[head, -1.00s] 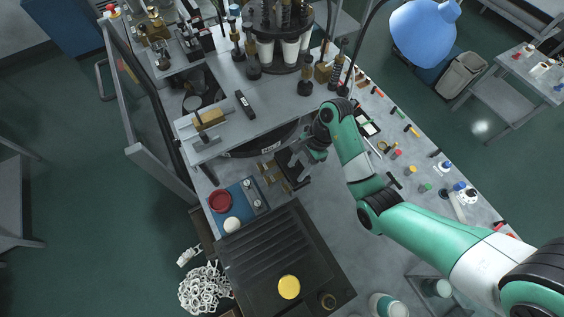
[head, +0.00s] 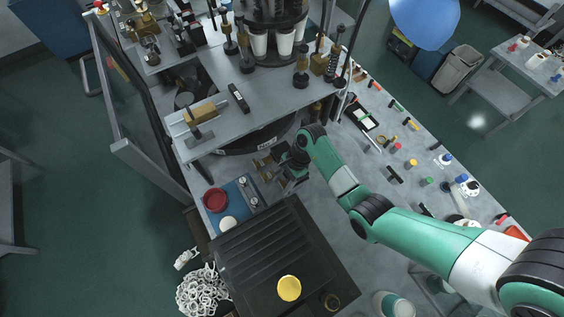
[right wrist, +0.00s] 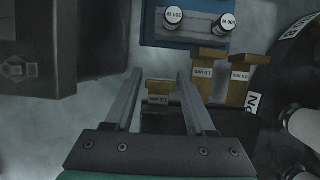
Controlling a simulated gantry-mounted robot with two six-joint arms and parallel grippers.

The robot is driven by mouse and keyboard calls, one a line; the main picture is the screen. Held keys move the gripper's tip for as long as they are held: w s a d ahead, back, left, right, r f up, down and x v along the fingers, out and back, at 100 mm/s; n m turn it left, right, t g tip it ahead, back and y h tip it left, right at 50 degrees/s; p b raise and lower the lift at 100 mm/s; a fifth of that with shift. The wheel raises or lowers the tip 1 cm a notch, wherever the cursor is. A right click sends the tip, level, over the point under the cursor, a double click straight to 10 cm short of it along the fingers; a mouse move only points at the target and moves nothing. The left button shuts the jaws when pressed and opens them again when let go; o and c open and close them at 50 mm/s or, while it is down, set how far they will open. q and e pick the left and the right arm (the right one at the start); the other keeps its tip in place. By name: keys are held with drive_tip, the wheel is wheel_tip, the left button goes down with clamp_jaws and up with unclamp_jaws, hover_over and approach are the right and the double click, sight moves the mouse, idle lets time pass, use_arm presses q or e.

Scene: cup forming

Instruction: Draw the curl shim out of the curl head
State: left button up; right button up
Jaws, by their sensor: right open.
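My right gripper (head: 290,172) is over the bench, just below the machine's front plate and beside several small brass pieces (head: 266,163). In the right wrist view its two fingers (right wrist: 160,75) are open and empty. A brass shim (right wrist: 160,91) shows between and beyond the fingers. Two more brass shims, a middle one (right wrist: 211,70) and a right one (right wrist: 240,82), stand to the right of the fingers. Their labels begin with "SHIM", but the numbers are too small to read surely. I cannot tell which part is the curl head. My left gripper is not in view.
A dark grooved box (head: 262,245) with a yellow disc (head: 289,288) stands in front. The machine plate (head: 255,115) overhangs behind. Small tools and coloured caps lie along the right bench.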

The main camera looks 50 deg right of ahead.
drive_tip(key=shift+c, duration=0.2)
clamp_jaws()
drive_tip(key=shift+a+r, duration=0.1)
idle(1.0)
